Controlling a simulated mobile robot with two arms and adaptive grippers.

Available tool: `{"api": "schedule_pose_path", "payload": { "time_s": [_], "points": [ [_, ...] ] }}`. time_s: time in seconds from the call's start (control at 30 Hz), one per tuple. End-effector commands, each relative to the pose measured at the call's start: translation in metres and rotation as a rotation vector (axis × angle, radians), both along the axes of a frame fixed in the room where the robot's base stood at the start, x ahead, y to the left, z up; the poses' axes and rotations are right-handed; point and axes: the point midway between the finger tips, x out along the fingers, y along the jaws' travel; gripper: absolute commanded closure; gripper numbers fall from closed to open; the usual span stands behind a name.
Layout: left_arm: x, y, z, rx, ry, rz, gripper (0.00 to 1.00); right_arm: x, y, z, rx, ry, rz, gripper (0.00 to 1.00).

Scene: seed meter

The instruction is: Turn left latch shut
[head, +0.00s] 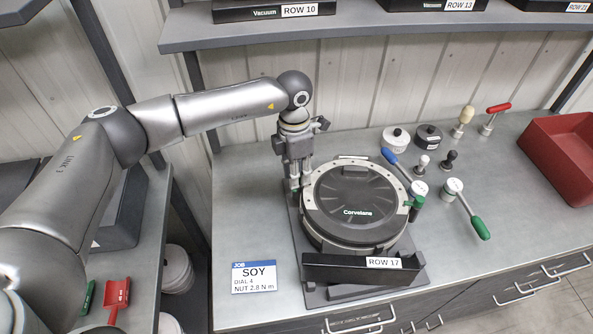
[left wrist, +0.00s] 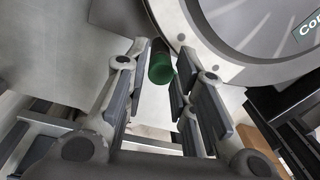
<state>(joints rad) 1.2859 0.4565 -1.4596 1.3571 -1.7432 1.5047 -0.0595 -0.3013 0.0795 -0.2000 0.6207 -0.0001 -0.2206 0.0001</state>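The round seed meter (head: 352,190) has a dark "Corvelane" lid with a pale rim and sits in a grey stand on the bench. My left gripper (head: 297,185) points down at the left edge of the meter. In the left wrist view, a green latch handle (left wrist: 161,66) lies between the two fingers of my left gripper (left wrist: 162,75). The fingers are apart, with small gaps showing beside the handle. In the head view my gripper hides this latch. Another green latch (head: 415,202) shows at the meter's right edge. My right gripper is not in view.
A "ROW 17" bar (head: 345,269) crosses the front of the stand. A blue-handled tool (head: 391,157) and a green-handled tool (head: 467,212) are right of the meter. A job card (head: 254,277) lies front left. A red bin (head: 562,160) stands far right. A shelf (head: 350,28) runs overhead.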

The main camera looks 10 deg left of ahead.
Motion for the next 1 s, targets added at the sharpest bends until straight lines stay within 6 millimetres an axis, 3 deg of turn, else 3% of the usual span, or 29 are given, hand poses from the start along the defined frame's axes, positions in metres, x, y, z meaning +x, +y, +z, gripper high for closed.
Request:
{"api": "schedule_pose_path", "payload": {
  "time_s": [0.17, 0.57, 1.0],
  "points": [
    [0.000, 0.000, 0.000, 0.000, 0.000, 0.000, 1.00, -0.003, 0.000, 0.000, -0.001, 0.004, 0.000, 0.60],
    [0.000, 0.000, -0.001, 0.007, 0.000, 0.073, 1.00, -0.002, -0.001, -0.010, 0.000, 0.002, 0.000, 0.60],
    [0.000, 0.000, -0.003, 0.035, 0.003, 0.431, 1.00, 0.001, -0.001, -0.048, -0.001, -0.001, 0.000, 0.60]
  ]
}}
